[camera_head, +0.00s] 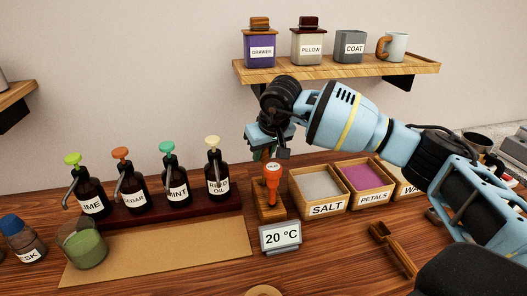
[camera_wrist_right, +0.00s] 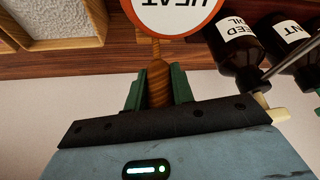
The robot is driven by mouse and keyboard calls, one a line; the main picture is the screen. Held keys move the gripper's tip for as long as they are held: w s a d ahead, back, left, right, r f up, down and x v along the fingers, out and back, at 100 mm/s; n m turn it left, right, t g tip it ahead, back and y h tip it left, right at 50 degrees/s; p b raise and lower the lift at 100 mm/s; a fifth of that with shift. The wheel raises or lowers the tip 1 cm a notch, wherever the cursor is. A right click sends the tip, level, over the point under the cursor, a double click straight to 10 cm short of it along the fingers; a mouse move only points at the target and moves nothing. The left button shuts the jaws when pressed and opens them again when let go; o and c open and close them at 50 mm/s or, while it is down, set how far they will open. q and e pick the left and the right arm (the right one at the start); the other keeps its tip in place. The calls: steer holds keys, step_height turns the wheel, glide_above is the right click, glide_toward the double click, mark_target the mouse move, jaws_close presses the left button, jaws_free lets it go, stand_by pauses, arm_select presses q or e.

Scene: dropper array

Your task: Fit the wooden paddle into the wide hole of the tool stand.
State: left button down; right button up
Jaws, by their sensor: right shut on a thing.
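The wooden paddle (camera_wrist_right: 158,85) has a brown handle and an orange-rimmed disc reading HEAT. My right gripper (camera_head: 268,146) is shut on its handle; in the right wrist view the green fingers (camera_wrist_right: 157,92) flank the handle. In the head view the orange disc (camera_head: 273,169) hangs below the gripper, with an orange end under it. This end overlaps the wooden tool stand (camera_head: 264,214). I cannot tell whether it is in the hole or in front of it; the holes are not clearly visible. My left gripper is not in view.
Left of the stand are several pump bottles (camera_head: 173,184) on a dark rack. Right of it are the salt box (camera_head: 328,208) and the petals box (camera_head: 372,197). A 20 °C display (camera_head: 281,237) stands close in front. A wooden tool (camera_head: 393,248) lies at front right.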

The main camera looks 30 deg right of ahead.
steer(key=shift+f, duration=0.2)
steer(key=o, duration=1.1)
steer(key=shift+v, duration=3.95)
steer(key=shift+f, duration=0.1)
